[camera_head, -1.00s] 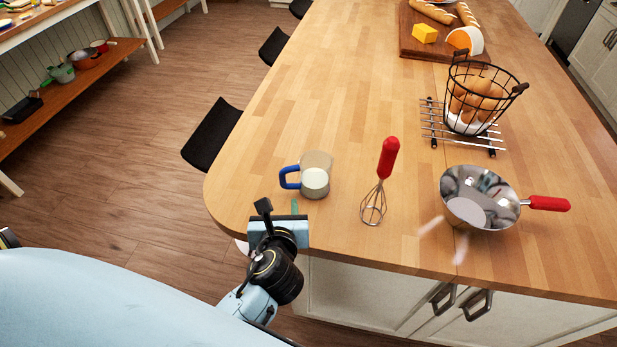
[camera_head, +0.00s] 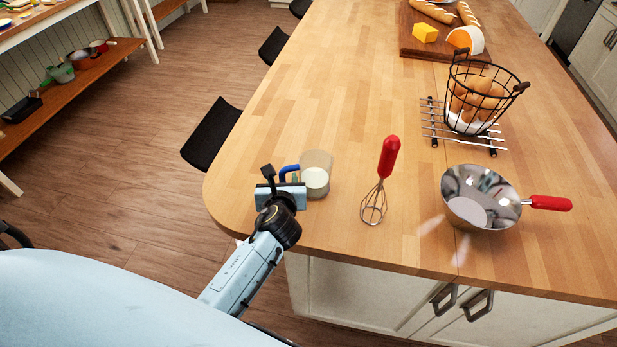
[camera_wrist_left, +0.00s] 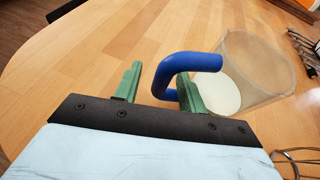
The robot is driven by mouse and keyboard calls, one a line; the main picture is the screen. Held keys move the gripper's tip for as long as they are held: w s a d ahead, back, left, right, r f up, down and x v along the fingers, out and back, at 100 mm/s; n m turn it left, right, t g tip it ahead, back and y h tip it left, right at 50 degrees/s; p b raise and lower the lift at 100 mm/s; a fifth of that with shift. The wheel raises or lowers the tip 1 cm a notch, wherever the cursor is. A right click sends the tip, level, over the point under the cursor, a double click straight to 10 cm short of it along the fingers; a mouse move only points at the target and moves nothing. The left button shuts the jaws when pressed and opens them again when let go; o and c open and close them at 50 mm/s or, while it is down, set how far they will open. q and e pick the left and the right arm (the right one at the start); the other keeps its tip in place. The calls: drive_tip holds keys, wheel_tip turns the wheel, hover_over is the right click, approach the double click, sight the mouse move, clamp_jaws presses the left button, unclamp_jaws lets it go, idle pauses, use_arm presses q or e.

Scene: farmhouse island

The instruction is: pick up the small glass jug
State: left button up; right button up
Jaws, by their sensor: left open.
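The small glass jug (camera_head: 316,178) stands upright on the wooden island top near its front left corner. It is clear, with a white bottom and a blue handle (camera_head: 289,169) on its left side. My left gripper (camera_head: 283,178) is at the jug's handle side. In the left wrist view, its two green fingers (camera_wrist_left: 158,88) are apart, and the blue handle (camera_wrist_left: 172,70) reaches down between them, close to the right finger. The jug's glass body (camera_wrist_left: 258,70) lies beyond the right finger. Whether a finger touches the handle I cannot tell. My right gripper is out of view.
A metal pan (camera_head: 480,198), a wire basket of eggs (camera_head: 475,100) on a rack and a cutting board (camera_head: 415,45) with bread and cheese are farther right. The top behind the jug is clear.

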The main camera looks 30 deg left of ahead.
use_arm(q)
clamp_jaws()
drive_tip(key=shift+r, duration=0.15)
wheel_tip(320, 180, up, 10)
drive_tip(key=shift+f+p, duration=0.1)
drive_tip(key=shift+p, duration=1.15)
drive_tip(key=c, duration=0.7)
unclamp_jaws()
clamp_jaws()
